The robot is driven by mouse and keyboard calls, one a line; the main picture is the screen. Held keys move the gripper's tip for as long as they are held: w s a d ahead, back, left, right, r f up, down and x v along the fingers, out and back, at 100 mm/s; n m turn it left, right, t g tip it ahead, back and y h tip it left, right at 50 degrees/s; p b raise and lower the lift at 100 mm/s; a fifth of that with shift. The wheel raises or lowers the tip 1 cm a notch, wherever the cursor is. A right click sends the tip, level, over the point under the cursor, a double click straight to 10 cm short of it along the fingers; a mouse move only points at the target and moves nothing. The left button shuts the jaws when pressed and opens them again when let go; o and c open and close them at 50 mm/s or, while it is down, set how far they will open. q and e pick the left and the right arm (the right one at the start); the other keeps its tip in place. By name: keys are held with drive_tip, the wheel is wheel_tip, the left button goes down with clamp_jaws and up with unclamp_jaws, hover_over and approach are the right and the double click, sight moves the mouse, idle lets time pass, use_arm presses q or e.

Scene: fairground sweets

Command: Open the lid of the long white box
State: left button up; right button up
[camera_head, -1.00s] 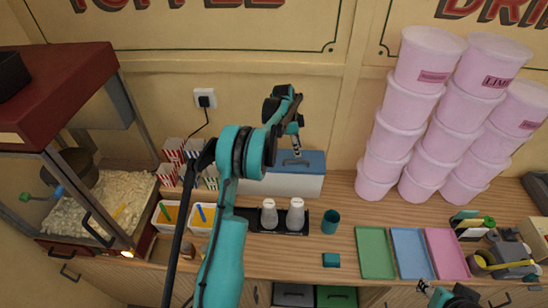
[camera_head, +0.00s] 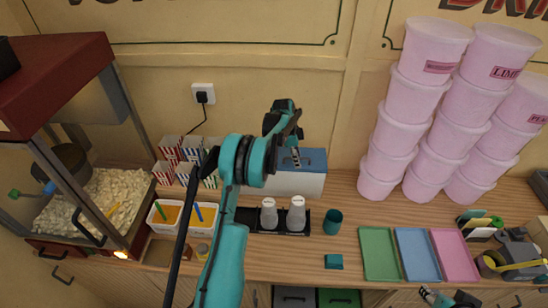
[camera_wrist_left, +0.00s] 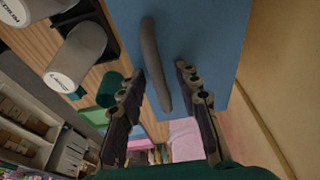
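The long white box (camera_head: 297,185) stands at the back of the counter against the wall, with its blue lid (camera_head: 316,160) closed. The lid (camera_wrist_left: 215,40) fills the upper middle of the left wrist view, with a dark bar handle (camera_wrist_left: 152,50) on it. My left gripper (camera_head: 296,160) is over the lid at the handle. In the left wrist view its two fingers (camera_wrist_left: 160,72) are open, one on each side of the handle, with gaps showing. My arm hides the box's left part. My right gripper (camera_head: 437,298) is at the bottom edge, mostly cut off.
Two white shakers (camera_head: 296,215) stand in a black tray in front of the box, with a teal cup (camera_head: 333,221) beside them. Striped popcorn boxes (camera_head: 171,150) stand to the left. Stacked pink tubs (camera_head: 414,110) stand to the right. The wall is close behind.

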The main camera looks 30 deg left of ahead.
use_arm(q)
clamp_jaws()
drive_tip(key=shift+r, duration=0.1)
